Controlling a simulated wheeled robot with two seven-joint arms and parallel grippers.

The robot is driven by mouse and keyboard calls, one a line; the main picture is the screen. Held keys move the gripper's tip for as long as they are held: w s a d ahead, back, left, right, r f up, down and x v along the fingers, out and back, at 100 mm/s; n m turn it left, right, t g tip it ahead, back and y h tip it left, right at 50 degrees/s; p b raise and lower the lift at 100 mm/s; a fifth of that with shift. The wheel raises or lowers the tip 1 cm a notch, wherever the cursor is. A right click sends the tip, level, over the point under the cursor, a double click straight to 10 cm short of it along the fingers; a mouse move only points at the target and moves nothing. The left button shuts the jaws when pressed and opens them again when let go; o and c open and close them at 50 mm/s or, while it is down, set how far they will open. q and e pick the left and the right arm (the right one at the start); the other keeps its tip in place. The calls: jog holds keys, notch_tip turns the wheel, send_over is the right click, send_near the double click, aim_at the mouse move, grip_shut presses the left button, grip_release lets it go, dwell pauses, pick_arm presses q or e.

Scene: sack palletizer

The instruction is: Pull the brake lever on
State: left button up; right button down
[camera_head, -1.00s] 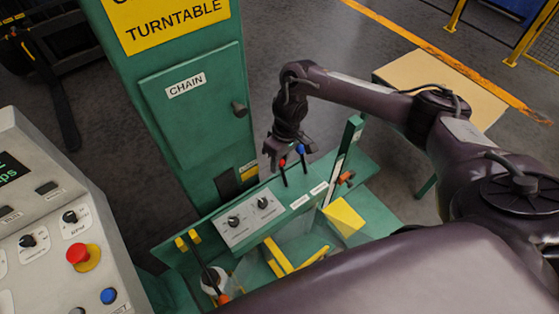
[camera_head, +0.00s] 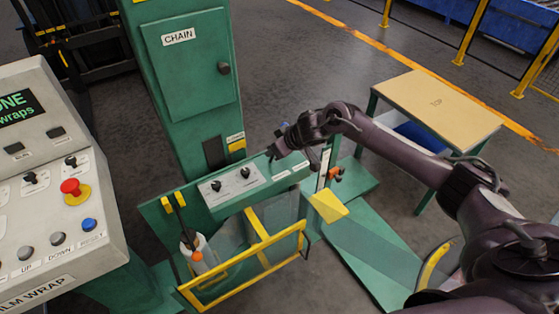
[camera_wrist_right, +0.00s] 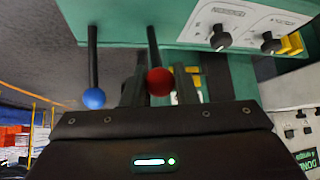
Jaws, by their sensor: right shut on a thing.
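Two levers stand on the green panel of the machine, one with a red knob and one with a blue knob. In the right wrist view the red-knobbed lever (camera_wrist_right: 159,81) sits between the fingers of my right gripper (camera_wrist_right: 157,92), which is shut on it. The blue-knobbed lever (camera_wrist_right: 94,97) is outside the fingers, to the left. In the head view my right gripper (camera_head: 274,153) is at the panel's back edge and hides the red knob. I cannot read which lever is the brake. My left gripper is not in view.
A panel with two black knobs (camera_head: 231,188) lies left of the levers. A yellow-framed guard (camera_head: 262,250) is in front. A control console (camera_head: 45,190) with a red button stands at the left. A tan-topped table (camera_head: 437,103) is at the right.

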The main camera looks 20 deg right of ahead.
jog(key=shift+s+d+f+t+b, duration=0.15)
jog(key=shift+s+t+b, duration=0.3)
jog(key=shift+t, duration=0.55)
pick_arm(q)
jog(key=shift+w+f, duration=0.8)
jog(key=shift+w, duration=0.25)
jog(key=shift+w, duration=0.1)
pick_arm(e)
jog(key=c, duration=1.2)
grip_release()
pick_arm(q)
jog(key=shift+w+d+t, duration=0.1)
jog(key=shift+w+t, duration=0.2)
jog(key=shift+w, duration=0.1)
pick_arm(e)
jog(key=shift+f, duration=0.1)
pick_arm(q)
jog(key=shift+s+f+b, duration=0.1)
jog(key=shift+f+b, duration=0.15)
jog(key=shift+b, duration=0.25)
pick_arm(e)
jog(key=v, duration=0.7)
jog(key=shift+s+d+r, duration=0.1)
jog(key=shift+s+r, duration=0.1)
jog(key=shift+s, duration=0.05)
